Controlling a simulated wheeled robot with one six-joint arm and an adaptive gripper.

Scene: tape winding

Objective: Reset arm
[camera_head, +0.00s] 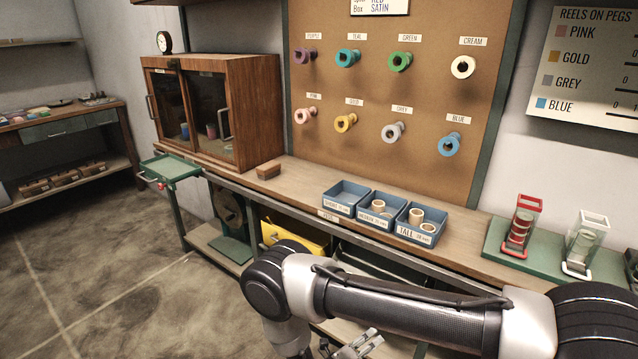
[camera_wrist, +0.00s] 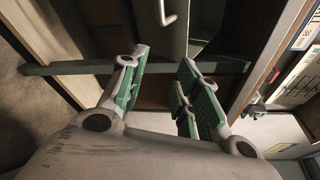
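My arm reaches across the lower right of the head view, with my gripper (camera_head: 352,347) low at the bottom edge, below the front of the bench. In the wrist view my gripper (camera_wrist: 162,60) has its two green-padded fingers apart, with nothing between them. The fingers point toward a dark opening with a green bar and a grey handle. No object is held.
The wooden bench (camera_head: 300,182) carries a glass-door cabinet (camera_head: 240,115), blue bins (camera_head: 345,196) with rings, and clear dispensers (camera_head: 585,240) on a green base. Coloured reels hang on the pegboard (camera_head: 430,95). A green tray (camera_head: 170,168) juts out left. Floor at left is clear.

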